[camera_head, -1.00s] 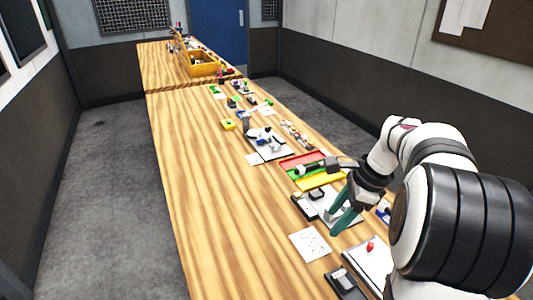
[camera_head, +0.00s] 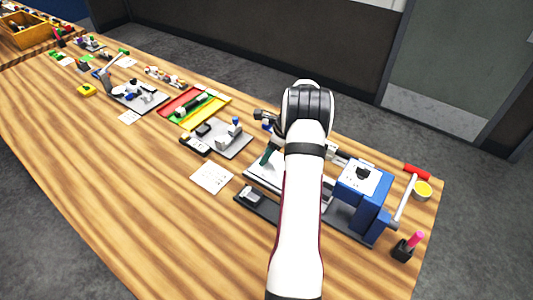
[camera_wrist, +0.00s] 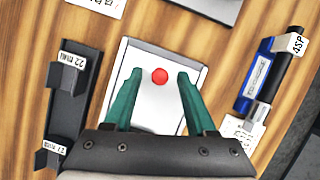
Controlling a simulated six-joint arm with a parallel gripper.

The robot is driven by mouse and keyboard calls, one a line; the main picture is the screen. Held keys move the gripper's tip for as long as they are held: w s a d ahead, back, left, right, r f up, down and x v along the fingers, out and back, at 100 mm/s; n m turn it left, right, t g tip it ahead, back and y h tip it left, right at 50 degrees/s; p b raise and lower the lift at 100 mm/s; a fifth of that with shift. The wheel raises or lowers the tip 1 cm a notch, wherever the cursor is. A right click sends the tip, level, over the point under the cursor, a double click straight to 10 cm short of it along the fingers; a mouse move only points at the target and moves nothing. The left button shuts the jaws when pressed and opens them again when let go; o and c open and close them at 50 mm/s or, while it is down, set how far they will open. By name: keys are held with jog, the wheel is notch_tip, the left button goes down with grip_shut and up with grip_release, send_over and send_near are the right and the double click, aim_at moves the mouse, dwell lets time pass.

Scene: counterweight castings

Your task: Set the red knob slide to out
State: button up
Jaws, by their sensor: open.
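The red knob (camera_wrist: 160,76) shows as a small round ball on a white plate (camera_wrist: 152,112) in the wrist view. It sits near the upper middle of that plate. My gripper (camera_wrist: 161,73) is open, with one green finger on each side of the knob and a visible gap to it on both sides. I cannot tell how high the fingertips are above the plate. In the head view my arm hides the knob and most of the gripper; one green finger (camera_head: 267,155) shows over the white plate (camera_head: 256,177).
A dark holder with labelled blocks (camera_wrist: 73,100) lies left of the plate. A blue device (camera_wrist: 262,72) lies to its right in the wrist view.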

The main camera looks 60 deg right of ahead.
jog(key=shift+w+f, duration=0.1)
jog(key=shift+f, duration=0.1)
grip_shut()
dwell(1.3)
